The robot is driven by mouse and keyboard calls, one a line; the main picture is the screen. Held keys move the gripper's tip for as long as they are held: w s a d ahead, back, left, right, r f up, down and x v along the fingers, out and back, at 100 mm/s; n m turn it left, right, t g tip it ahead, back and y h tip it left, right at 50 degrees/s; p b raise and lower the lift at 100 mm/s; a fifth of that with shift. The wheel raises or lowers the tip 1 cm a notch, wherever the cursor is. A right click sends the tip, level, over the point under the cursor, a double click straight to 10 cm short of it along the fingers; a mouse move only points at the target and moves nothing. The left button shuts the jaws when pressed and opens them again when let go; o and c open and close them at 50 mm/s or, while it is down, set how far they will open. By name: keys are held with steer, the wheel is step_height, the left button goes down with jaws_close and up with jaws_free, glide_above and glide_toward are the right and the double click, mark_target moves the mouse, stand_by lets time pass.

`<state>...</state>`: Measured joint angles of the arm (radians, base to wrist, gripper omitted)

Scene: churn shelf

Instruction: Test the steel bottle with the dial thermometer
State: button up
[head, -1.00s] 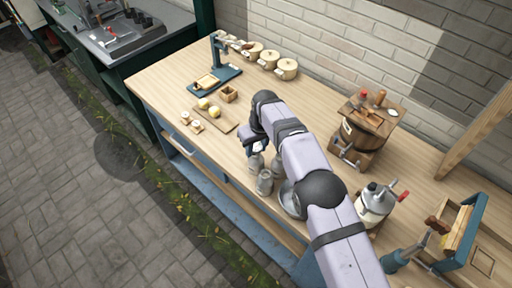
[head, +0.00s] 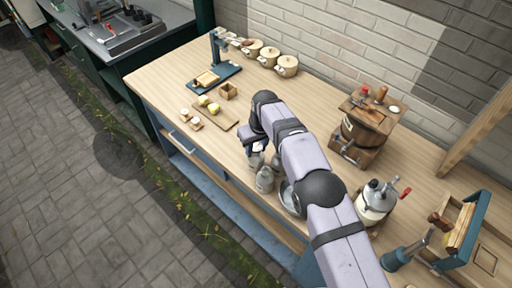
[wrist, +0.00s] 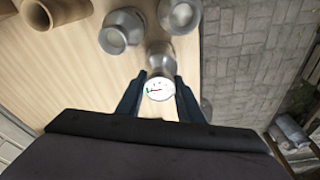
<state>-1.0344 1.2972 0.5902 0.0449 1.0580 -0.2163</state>
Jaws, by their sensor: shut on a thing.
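Two more grey metal vessels, one at left (wrist: 118,32) and one at right (wrist: 181,14), stand close by. I cannot tell which is steel. The thermometer's stem is hidden, so I cannot tell whether it is inside a bottle. In the head view a grey bottle (head: 264,181) stands near the bench's front edge.
The wooden bench (head: 310,95) holds a cutting board (head: 224,123) with yellow pieces, several lidded pots (head: 287,67) at the back, and a wooden churn (head: 362,132) at right. A metal can (head: 374,205) stands near my arm. Bare bench lies behind my gripper.

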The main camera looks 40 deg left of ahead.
stand_by(0.8)
steer(key=o, duration=0.9)
steer(key=c, duration=0.4)
steer(key=shift+o, duration=0.2)
steer(key=shift+r, duration=0.1)
steer(key=shift+p+v, duration=1.3)
steer(key=shift+v, duration=1.2)
steer(key=o, duration=1)
